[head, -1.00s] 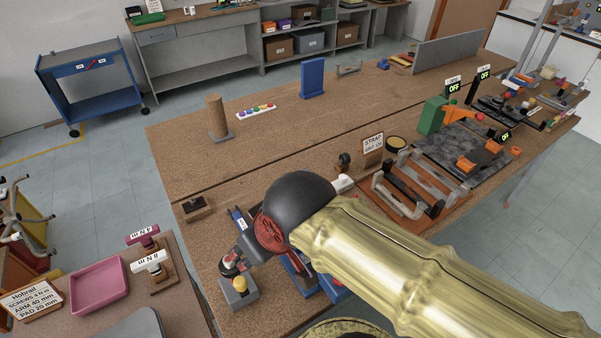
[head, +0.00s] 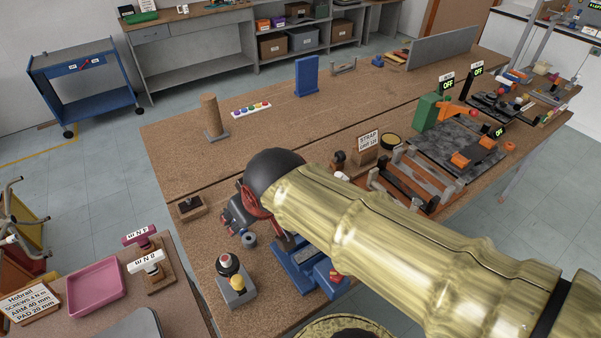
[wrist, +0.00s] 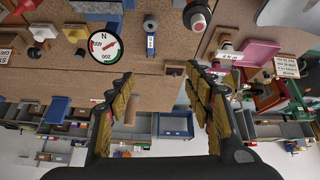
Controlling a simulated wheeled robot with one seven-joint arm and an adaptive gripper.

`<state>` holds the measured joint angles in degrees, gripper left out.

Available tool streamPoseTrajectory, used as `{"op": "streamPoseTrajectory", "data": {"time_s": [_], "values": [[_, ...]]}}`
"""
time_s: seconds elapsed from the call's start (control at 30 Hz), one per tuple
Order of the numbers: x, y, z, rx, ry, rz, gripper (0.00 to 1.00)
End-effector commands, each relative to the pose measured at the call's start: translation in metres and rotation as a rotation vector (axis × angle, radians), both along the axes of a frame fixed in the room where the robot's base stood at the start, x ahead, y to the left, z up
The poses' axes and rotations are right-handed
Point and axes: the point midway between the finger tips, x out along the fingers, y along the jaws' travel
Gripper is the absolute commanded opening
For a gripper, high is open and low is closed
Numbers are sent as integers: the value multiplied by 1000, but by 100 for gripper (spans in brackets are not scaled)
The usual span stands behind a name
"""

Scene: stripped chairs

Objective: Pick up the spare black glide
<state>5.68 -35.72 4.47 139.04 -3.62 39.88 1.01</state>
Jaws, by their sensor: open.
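A small dark object (head: 188,202), which looks like the black glide, sits on a small wooden block (head: 194,214) near the left end of the workbench. In the wrist view a brown block (wrist: 174,71), likely the same one, lies beyond the fingertips and a little nearer the right finger. The glide cannot be made out clearly there. My gripper (head: 230,218) is to the right of the block in the head view, partly hidden by my wrist. In the wrist view my gripper (wrist: 160,77) is open, with nothing between its fingers.
A grey fixture with a yellow knob (head: 237,285), a grey ring (head: 249,240) and a blue fixture (head: 297,265) stand near my gripper. A wooden post (head: 211,117) stands farther back. A pink tray (head: 96,288) lies on the side table. The bench around the block is mostly clear.

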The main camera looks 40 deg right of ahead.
Motion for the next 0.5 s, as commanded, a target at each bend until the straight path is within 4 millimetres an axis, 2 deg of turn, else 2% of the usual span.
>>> {"op": "streamPoseTrajectory", "data": {"time_s": [0.03, 0.1, 0.2, 0.4, 0.5], "values": [[21, -18, -6, -15, -7, -32, 52], [50, -44, -12, -39, -39, -68, 52], [87, -81, -24, -71, -80, -109, 52], [146, -160, -62, -119, -161, -170, 52], [166, -199, -87, -135, -199, -190, 52]]}}
